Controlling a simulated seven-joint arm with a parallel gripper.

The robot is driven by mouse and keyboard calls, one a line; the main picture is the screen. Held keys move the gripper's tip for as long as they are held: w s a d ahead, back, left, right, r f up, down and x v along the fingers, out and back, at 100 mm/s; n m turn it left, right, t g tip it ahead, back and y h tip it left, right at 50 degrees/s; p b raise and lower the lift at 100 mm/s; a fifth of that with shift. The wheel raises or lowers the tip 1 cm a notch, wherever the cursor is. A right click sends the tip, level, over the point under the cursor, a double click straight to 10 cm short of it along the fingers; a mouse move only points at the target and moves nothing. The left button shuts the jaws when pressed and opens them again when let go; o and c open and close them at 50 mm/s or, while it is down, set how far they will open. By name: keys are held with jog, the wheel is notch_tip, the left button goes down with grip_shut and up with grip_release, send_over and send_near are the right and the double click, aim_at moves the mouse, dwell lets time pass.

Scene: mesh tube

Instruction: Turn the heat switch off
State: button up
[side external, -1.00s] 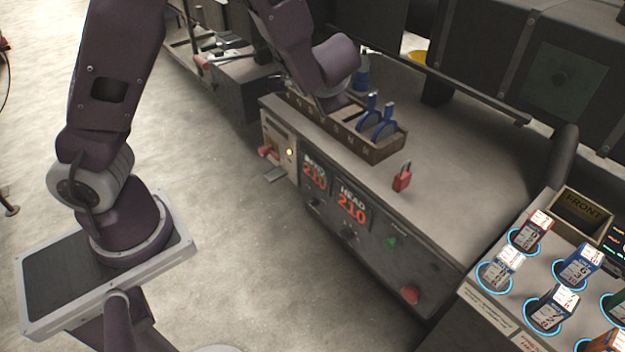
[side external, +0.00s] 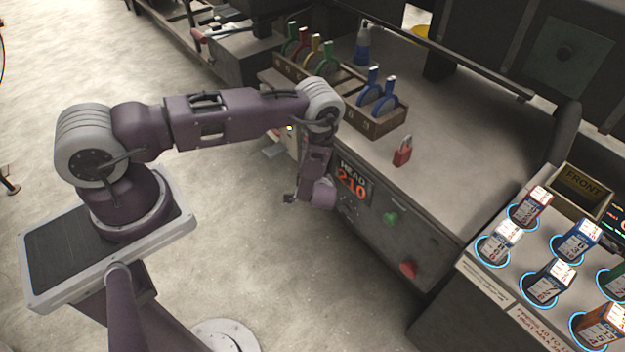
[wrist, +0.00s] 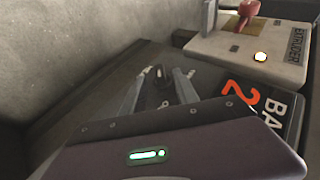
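A dark rotary switch with a white mark, which looks like the heat switch (wrist: 158,72), shows in the wrist view on the machine's dark front panel. My gripper (wrist: 160,80) is open, with one finger on each side of the switch in that view. I cannot tell whether the fingers touch it.
An extruder plate (wrist: 250,52) has a red lever (wrist: 248,10) and a lit yellow lamp. The panel has a green button (side external: 390,219) and a red button (side external: 408,270). A wooden tool box (side external: 375,128) and red padlock (side external: 402,151) sit on top.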

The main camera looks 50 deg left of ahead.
jog(key=shift+x, duration=1.05)
grip_shut()
